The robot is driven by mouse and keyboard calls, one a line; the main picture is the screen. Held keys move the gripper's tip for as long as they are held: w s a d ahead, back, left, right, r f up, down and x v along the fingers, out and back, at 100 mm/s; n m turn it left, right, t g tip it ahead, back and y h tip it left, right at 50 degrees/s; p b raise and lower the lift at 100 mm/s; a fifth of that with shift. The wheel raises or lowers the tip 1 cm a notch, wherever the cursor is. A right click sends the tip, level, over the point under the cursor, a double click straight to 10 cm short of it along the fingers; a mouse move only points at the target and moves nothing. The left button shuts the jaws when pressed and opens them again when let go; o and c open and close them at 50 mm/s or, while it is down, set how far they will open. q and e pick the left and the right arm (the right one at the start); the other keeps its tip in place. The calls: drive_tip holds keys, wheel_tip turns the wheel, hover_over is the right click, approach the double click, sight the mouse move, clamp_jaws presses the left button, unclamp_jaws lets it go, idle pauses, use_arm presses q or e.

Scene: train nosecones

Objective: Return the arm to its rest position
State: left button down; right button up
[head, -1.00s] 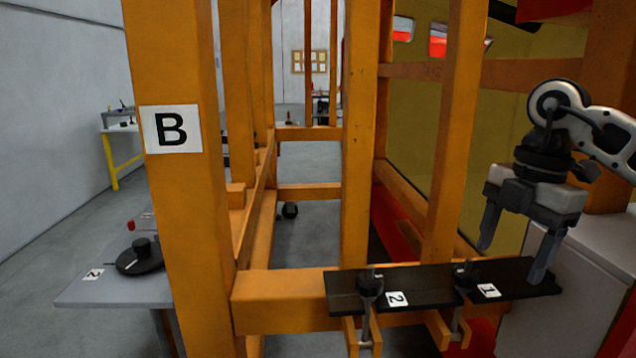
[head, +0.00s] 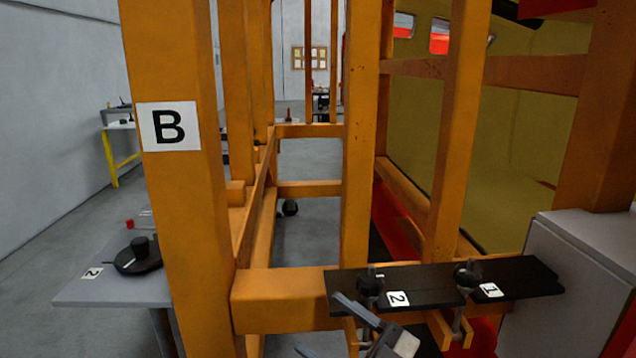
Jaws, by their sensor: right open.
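Part of the gripper and the rest of the arm are cut off by the picture's edge. One finger overlaps the area just below the left end of the black plate (head: 430,290); I cannot tell whether they touch. My left gripper is not in view.
The black plate, with two dark clamps and labels 2 and 1, lies on the orange frame (head: 285,300). A grey cabinet (head: 575,285) stands right. A grey table (head: 90,295) with a black round part (head: 138,258) is left, past the post marked B.

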drive_tip(key=d+f+m+t+h, duration=0.6)
drive_tip(key=f+m+h, duration=0.4)
drive_tip(key=f, duration=0.1)
drive_tip(key=s+d+f+m+g+h, duration=0.2)
drive_tip(key=s+d+f+g+h, duration=0.1)
drive_tip(key=s+f, duration=0.5)
drive_tip(key=s+d+f+m+g+h, duration=0.2)
drive_tip(key=s+d+f+g+h, duration=0.1)
drive_tip(key=s+f, duration=0.4)
wheel_tip(320, 180, down, 3)
drive_tip(key=shift+s+d+g+h, duration=0.4)
drive_tip(key=shift+d+g, duration=0.2)
drive_tip(key=shift+d, duration=0.2)
